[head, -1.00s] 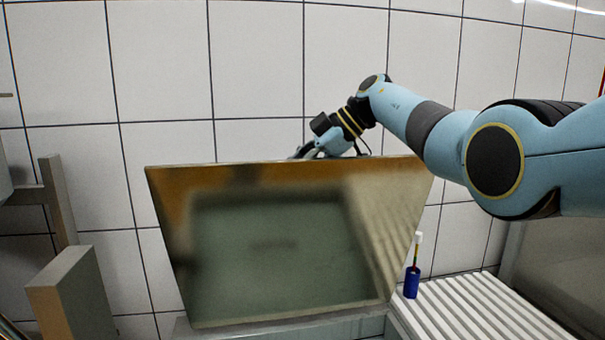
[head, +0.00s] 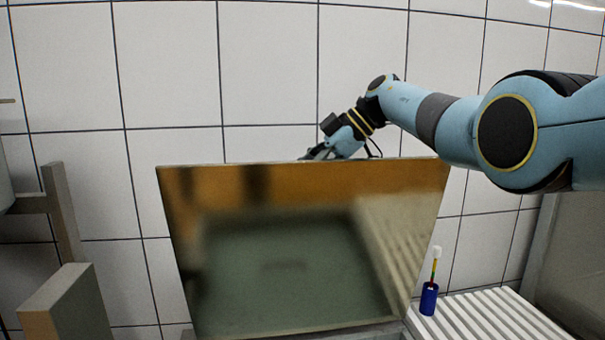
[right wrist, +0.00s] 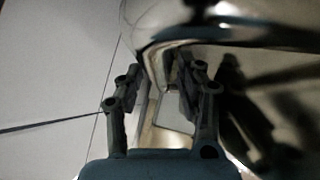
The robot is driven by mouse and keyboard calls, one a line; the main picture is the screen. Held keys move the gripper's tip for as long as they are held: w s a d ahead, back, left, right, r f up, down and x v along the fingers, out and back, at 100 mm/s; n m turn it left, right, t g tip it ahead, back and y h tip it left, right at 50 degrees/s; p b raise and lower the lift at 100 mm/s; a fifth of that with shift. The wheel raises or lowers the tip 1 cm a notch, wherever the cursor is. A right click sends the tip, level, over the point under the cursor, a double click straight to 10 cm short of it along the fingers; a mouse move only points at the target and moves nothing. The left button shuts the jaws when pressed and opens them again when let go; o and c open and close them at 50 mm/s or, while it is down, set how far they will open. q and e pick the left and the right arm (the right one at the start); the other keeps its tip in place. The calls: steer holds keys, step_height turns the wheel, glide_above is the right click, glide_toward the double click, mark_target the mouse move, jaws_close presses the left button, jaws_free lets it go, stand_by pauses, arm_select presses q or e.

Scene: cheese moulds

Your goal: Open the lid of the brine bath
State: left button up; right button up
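The brine bath's lid (head: 300,265) is a mirror-like metal plate in the head view. It stands steeply raised, its inner face towards me, with blurred green and orange reflections. My right gripper (head: 318,155) is at the lid's top edge, mostly hidden behind it. In the right wrist view, the right gripper's two fingers (right wrist: 166,72) are partly apart beside a shiny curved metal part (right wrist: 225,40). I cannot tell whether they clamp it. The bath below the lid is barely visible at the bottom edge. My left gripper is not in view.
A ribbed white draining surface (head: 490,318) lies right of the lid, with a blue holder (head: 429,299) and brush on it. A grey and brown block (head: 70,305) and a post (head: 62,215) stand at left. A tiled wall (head: 265,75) is behind.

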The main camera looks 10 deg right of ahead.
steer(key=shift+f, duration=0.1)
steer(key=v, duration=1.2)
